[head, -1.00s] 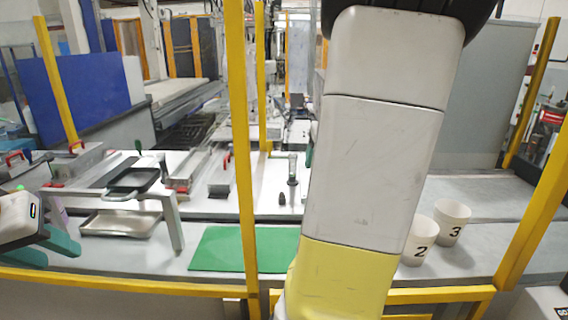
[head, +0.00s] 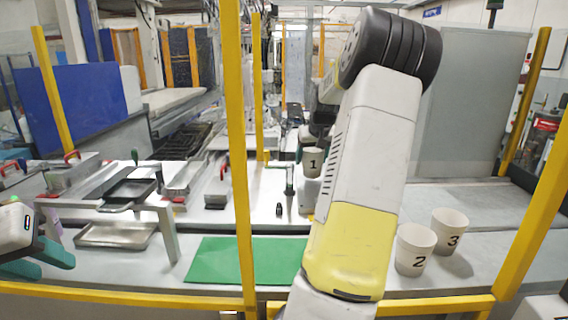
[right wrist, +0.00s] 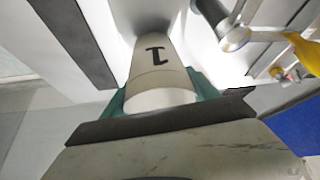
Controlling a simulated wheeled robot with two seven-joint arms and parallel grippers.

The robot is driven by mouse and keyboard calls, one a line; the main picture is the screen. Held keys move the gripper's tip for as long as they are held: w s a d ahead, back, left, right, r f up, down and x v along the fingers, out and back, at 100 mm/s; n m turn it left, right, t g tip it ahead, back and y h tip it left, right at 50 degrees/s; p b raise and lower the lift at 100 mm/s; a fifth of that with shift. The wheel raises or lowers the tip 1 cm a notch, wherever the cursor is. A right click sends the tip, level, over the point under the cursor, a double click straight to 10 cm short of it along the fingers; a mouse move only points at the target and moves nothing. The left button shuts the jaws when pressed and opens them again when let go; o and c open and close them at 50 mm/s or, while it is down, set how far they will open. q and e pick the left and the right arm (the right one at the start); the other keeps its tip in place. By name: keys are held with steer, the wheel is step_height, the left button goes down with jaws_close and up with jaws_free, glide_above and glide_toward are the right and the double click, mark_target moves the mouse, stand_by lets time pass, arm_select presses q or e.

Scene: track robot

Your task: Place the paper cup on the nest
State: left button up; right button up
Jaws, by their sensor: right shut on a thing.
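The paper cup (head: 312,163), white and marked 1, is upright beyond the green mat, partly hidden by my right arm. My right gripper (head: 316,146) is shut on it; in the right wrist view, the cup (right wrist: 158,62) lies between the teal fingers. A pale piece (head: 308,195) shows directly below the cup in the head view. I cannot tell whether it is the nest, or whether the cup touches it. My left gripper (head: 44,262) is open and empty at the far left, its teal fingers apart.
Cups marked 2 (head: 415,250) and 3 (head: 449,232) stand to the right of my right arm. A green mat (head: 222,261) lies at the front. Trays (head: 115,235) and metal fixtures stand left. Yellow posts (head: 240,150) and a front rail border the table.

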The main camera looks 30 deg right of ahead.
steer(key=shift+f, duration=0.95)
steer(key=o, duration=1.3)
steer(key=shift+f, duration=0.15)
steer(key=shift+r, duration=0.25)
steer(key=v, duration=1.1)
steer(key=shift+s+r, duration=0.2)
steer(key=shift+r, duration=0.15)
steer(key=shift+a, duration=0.1)
